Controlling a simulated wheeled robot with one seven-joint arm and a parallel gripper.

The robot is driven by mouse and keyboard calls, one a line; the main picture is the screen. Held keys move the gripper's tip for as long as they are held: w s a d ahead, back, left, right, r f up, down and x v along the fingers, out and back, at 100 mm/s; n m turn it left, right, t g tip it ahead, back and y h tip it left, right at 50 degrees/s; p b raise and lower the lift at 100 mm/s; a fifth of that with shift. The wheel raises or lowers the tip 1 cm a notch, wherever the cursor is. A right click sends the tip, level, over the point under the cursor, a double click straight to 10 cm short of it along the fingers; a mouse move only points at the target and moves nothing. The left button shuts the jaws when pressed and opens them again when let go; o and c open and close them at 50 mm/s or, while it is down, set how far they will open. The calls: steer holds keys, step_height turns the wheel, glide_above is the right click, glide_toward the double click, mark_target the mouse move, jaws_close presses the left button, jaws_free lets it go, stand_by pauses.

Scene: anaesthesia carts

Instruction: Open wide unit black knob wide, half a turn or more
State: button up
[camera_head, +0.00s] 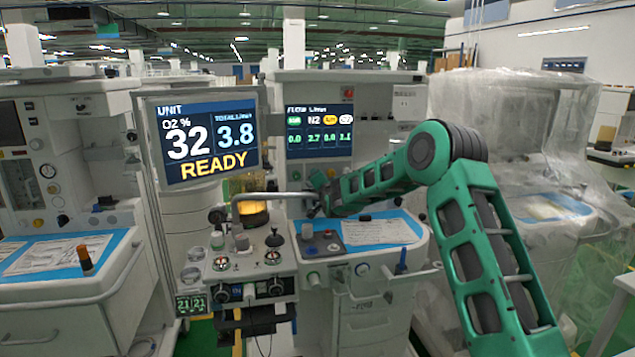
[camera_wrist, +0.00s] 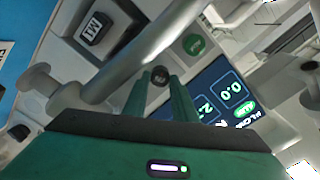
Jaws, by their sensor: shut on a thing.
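The wide unit (camera_head: 330,259) stands in the middle of the head view, with a screen (camera_head: 318,131) at its back. My green arm reaches in from the right, and my gripper (camera_head: 318,203) is at the unit's upper front, partly hidden by the arm. In the wrist view my two green fingers (camera_wrist: 162,82) close on a small round black knob (camera_wrist: 160,75), which shows between their tips. The knob cannot be made out in the head view, and its turn angle cannot be told.
A grey metal bar (camera_wrist: 150,50) passes close by the fingers in the wrist view; it also shows in the head view (camera_head: 262,196). A READY screen (camera_head: 209,138) stands left of my gripper. A plastic-wrapped cart (camera_head: 520,140) stands at the right.

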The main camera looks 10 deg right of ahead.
steer(key=shift+s+a+f+n, duration=0.1)
steer(key=shift+f+n, duration=0.1)
steer(key=shift+n, duration=4.7)
steer(key=shift+w+d+f+n, duration=0.1)
steer(key=shift+f+n, duration=0.05)
steer(key=shift+n, duration=4.75)
steer(key=shift+s+a+f+n, duration=0.1)
steer(key=shift+f+n, duration=0.1)
steer(key=shift+n, duration=4.7)
steer(key=o, duration=1)
steer(key=shift+r, duration=0.1)
steer(key=shift+o, duration=0.2)
